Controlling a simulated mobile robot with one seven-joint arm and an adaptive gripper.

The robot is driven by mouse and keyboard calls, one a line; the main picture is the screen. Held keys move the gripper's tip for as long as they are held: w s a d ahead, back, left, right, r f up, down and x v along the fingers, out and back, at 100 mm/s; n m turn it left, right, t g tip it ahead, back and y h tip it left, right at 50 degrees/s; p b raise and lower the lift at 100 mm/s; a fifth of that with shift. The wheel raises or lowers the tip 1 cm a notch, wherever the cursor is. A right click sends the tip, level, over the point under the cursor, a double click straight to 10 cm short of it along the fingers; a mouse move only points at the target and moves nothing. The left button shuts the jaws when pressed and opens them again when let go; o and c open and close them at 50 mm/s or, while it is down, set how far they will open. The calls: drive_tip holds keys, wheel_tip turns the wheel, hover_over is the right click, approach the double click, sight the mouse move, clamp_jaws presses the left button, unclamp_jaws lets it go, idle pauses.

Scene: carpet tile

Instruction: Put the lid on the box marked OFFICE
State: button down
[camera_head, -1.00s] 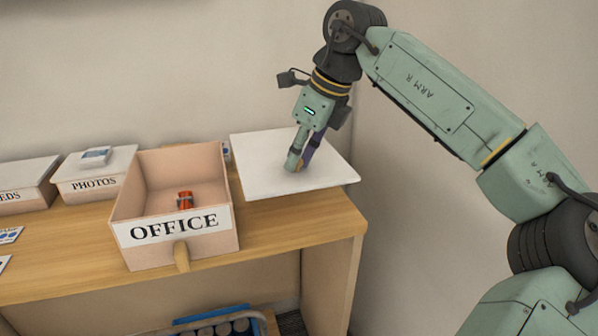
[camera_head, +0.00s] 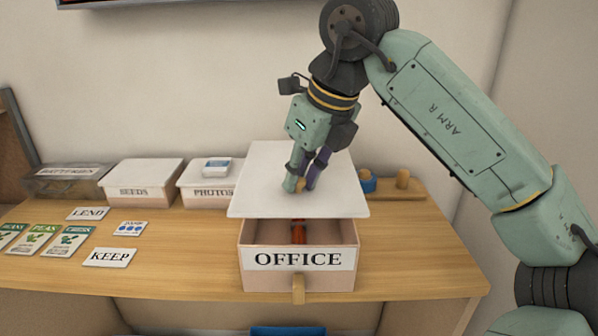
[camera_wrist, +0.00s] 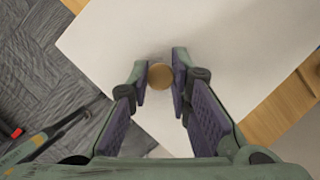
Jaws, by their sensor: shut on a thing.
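The OFFICE box (camera_head: 268,281) is a pale open box with a front label, standing at the front of the wooden table. A small red thing (camera_head: 298,232) lies inside. The white square lid (camera_head: 340,195) is over the rear part of the box, leaving the front part of its opening uncovered. Whether the lid touches the rim, I cannot tell. My gripper (camera_head: 301,187) points down and is shut on the lid's round wooden knob (camera_wrist: 160,76). The lid fills much of the wrist view (camera_wrist: 230,50) and hides what is under it.
KEEP (camera_head: 109,257) and LEND (camera_head: 88,213) cards and seed packets (camera_head: 67,241) lie at left. A wooden peg and blue item (camera_head: 368,181) stand behind right. The table's right front (camera_head: 420,270) is clear.

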sight(304, 195)
drive_tip(key=shift+f+b, duration=1.55)
drive_tip(key=shift+f, duration=0.4)
drive_tip(key=shift+f+b, duration=0.85)
drive_tip(key=shift+f, duration=0.1)
idle(1.2)
drive_tip(key=c, duration=1.4)
unclamp_jaws()
drive_tip(key=shift+r, duration=0.1)
